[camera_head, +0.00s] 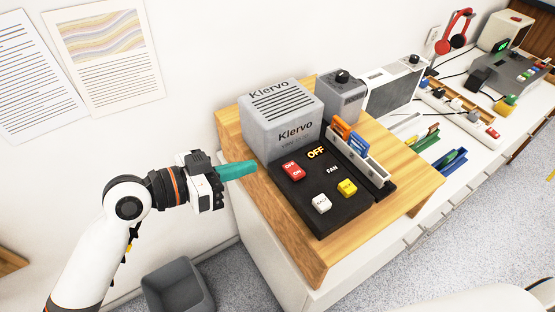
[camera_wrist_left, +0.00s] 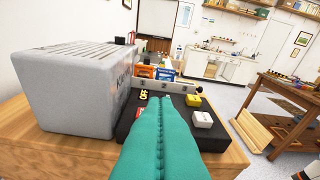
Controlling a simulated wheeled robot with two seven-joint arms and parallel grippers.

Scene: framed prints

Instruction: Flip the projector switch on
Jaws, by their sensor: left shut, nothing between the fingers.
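The grey projector box (camera_head: 280,125) marked "Klervo" stands on a wooden board. A black control panel (camera_head: 318,215) lies in front of it. A red switch (camera_head: 292,172) marked OFF and ON sits near the panel's left corner, with an orange "OFF" label (camera_head: 316,153) beside it. My left gripper (camera_head: 255,167) is shut and empty, its teal fingers pointing right at the panel's left edge, short of the red switch. In the left wrist view the teal fingers (camera_wrist_left: 160,102) cover much of the panel and most of the red switch. My right gripper is not in view.
A white button (camera_head: 322,203) and a yellow button (camera_head: 347,188) share the panel. A holder (camera_head: 358,160) with orange and blue items stands along its far side. A smaller grey box (camera_head: 341,98) with a black knob is behind. A grey bin (camera_head: 178,287) is on the floor.

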